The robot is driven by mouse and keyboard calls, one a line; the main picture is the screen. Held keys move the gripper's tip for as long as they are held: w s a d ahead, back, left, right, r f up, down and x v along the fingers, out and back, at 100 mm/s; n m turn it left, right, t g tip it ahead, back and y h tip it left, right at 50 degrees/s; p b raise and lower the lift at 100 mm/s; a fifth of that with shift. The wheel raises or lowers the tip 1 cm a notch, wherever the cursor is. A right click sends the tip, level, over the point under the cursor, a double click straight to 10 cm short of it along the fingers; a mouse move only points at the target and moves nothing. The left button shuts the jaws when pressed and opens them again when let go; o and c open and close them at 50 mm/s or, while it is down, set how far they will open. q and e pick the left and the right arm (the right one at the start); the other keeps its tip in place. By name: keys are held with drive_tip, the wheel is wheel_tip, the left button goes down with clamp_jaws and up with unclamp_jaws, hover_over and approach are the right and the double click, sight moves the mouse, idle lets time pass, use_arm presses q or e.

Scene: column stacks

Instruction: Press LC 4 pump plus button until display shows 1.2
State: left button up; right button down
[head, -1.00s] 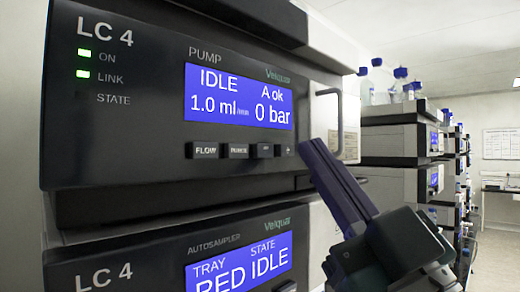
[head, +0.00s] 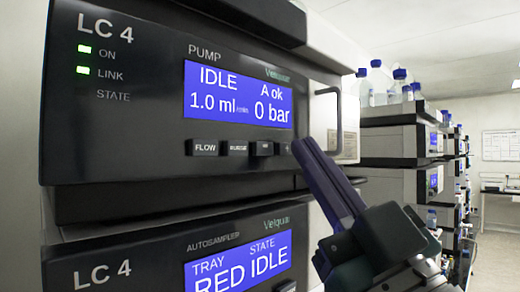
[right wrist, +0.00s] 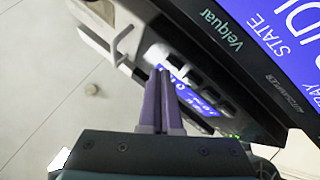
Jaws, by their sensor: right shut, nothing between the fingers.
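The LC 4 pump (head: 120,140) is a black-fronted module. Its blue display (head: 240,97) reads IDLE, A ok, 1.0 ml/min and 0 bar. Below it is a row of dark buttons, with FLOW (head: 204,147) at the left and the plus button (head: 285,148) at the right end. My right gripper (head: 302,142) is shut and empty. Its purple fingertips are just right of the plus button in the head view; I cannot tell whether they touch it. In the right wrist view the shut fingertips (right wrist: 162,74) are close to a panel with dark buttons. My left gripper is out of view.
The LC 4 autosampler (head: 110,240) is directly below the pump, with its display (head: 238,262) reading RED and IDLE. A handle (head: 338,118) projects at the pump's right side. Further stacks with bottles (head: 378,85) stand at the right, beside an open aisle.

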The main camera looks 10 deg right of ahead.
drive_tip(key=shift+w+a, duration=0.25)
drive_tip(key=shift+w, duration=0.1)
idle(0.6)
drive_tip(key=shift+s, duration=0.1)
drive_tip(key=shift+s+d, duration=0.5)
drive_tip(key=shift+s, duration=0.1)
drive_tip(key=shift+s+d, duration=0.1)
drive_tip(key=s+d+p, duration=0.1)
drive_tip(key=s, duration=0.1)
drive_tip(key=s+d+p, duration=0.1)
drive_tip(key=d, duration=0.1)
drive_tip(key=shift+s, duration=0.4)
idle(0.5)
